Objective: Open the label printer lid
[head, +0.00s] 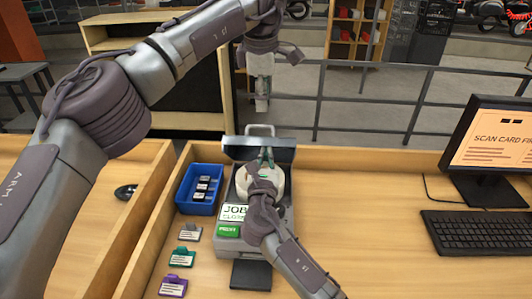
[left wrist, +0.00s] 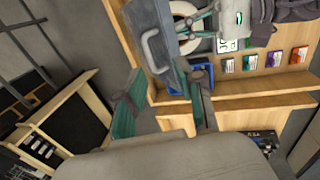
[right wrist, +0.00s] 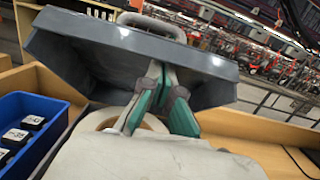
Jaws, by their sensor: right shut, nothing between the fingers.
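The label printer (head: 284,214) stands on the wooden desk with its dark grey lid (head: 240,153) raised, tilted up at the back. The lid's light grey handle (head: 260,130) sticks up from its far edge. A white label roll (head: 243,182) is exposed inside. My right gripper (head: 266,158) is shut and empty over the roll, in front of the lid's inner side. In the right wrist view its fingers (right wrist: 168,88) overlap the lid (right wrist: 75,50); contact is unclear. My left gripper (left wrist: 165,80) is open and empty, beyond the printer and above the handle.
A blue bin (head: 199,207) with small cartridges stands left of the printer, near several coloured label packs (head: 174,286). A monitor (head: 497,145) and keyboard (head: 478,232) are at the right. The desk between printer and keyboard is clear. A railing runs behind.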

